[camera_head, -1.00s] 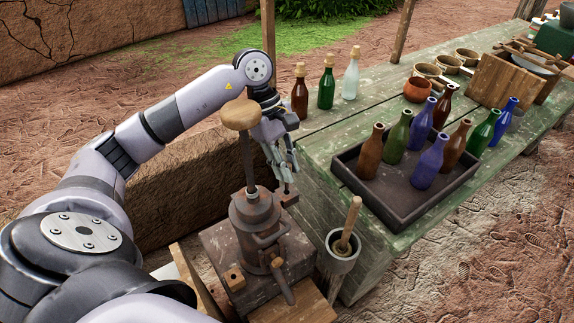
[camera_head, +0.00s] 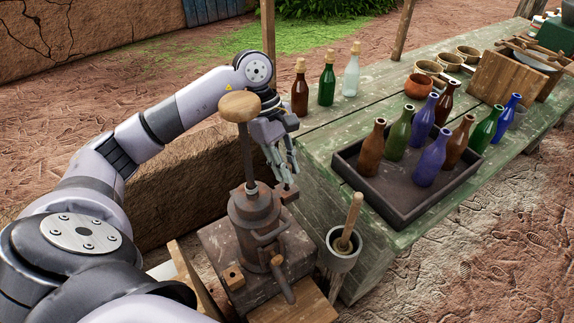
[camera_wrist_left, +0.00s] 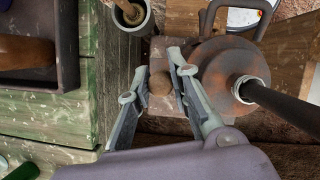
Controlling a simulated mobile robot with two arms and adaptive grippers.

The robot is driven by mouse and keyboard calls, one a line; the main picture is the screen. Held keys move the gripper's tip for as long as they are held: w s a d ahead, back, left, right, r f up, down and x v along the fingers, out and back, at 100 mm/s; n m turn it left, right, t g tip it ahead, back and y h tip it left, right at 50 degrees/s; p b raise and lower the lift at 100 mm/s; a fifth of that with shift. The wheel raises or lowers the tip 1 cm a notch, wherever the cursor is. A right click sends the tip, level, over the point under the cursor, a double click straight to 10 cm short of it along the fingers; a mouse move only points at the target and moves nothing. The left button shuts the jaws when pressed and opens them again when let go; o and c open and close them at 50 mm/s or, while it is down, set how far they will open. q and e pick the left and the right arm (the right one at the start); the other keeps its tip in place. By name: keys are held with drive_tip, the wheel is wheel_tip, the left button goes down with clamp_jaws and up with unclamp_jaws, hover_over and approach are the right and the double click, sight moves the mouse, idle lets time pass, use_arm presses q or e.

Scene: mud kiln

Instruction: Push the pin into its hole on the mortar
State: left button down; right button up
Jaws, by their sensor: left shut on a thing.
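The mortar (camera_head: 256,212) is a dark rusty metal cylinder with a side handle, and a rod topped by a wooden knob (camera_head: 240,106) rises from it. It also shows at the right of the left wrist view (camera_wrist_left: 225,75). My left gripper (camera_head: 288,184) points down just right of the mortar. In the left wrist view its two fingers are shut around a small round brown piece (camera_wrist_left: 160,83), seemingly the pin's head. A brown block (camera_head: 290,194) lies just under the fingertips, beside the mortar. The pin's shaft and its hole are hidden. My right gripper is not in view.
A grey pot with a wooden stick (camera_head: 343,243) stands close right of the mortar. A green table (camera_head: 320,165) behind it carries a dark tray (camera_head: 405,208) of several bottles. A wooden block with a hole (camera_head: 233,277) sits at the mortar's front left.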

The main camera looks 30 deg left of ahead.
use_arm(q)
drive_tip(key=shift+f+b, duration=1.7)
drive_tip(key=shift+f, duration=0.25)
drive_tip(key=c, duration=1.4)
unclamp_jaws()
drive_tip(key=v, duration=1.2)
drive_tip(key=shift+r, duration=0.15)
